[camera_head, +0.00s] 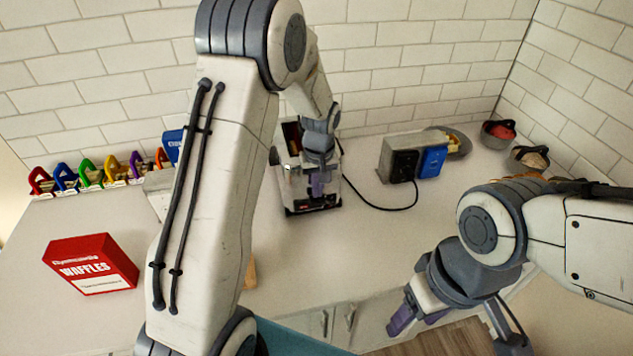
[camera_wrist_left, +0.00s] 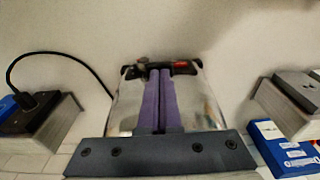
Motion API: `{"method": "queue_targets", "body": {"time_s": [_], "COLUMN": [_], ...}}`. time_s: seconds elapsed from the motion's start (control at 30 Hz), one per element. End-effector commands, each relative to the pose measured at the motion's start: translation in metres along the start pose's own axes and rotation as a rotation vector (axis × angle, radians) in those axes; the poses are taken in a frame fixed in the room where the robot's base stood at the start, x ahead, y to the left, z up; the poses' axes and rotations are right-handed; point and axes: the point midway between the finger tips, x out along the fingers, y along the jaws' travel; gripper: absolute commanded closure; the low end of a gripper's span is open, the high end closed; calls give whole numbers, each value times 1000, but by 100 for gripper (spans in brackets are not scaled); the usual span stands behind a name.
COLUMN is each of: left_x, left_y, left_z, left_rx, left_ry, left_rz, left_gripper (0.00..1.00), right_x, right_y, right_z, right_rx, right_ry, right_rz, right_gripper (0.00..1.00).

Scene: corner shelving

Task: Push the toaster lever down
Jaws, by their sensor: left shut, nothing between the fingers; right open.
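The chrome toaster (camera_head: 293,186) stands on the counter against the back wall, and it also shows in the left wrist view (camera_wrist_left: 200,92). My left gripper (camera_head: 318,192) is shut and empty, in front of the toaster's near face. In the left wrist view its purple fingers (camera_wrist_left: 160,100) are pressed together and cover the middle of the toaster. The fingers hide much of the face, so I cannot clearly make out the lever or tell whether they touch it. My right gripper (camera_head: 418,318) is open and empty, low at the right near the counter's front edge.
Several coloured clip-like items (camera_head: 92,172) line the back left. A black cord (camera_head: 372,207) runs from the toaster to a grey outlet block (camera_head: 402,160). Bowls (camera_head: 497,134) stand at the right. The counter right of the toaster is mostly clear.

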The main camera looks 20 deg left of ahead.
Motion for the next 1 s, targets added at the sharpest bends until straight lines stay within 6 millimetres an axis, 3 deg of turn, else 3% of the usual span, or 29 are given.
{"method": "queue_targets", "body": {"time_s": [0.23,0.67,1.0], "left_x": [-13,-20,-82], "left_y": [0,1,1], "left_z": [26,27,27], "left_rx": [2,0,0], "left_ry": [0,2,6], "left_rz": [1,1,4], "left_gripper": [100,100,100], "right_x": [-4,-1,13], "right_y": [0,0,1], "right_z": [0,0,1], "right_rx": [0,0,-1], "right_ry": [0,0,0], "right_rz": [0,0,0], "right_gripper": [39,39,39]}}
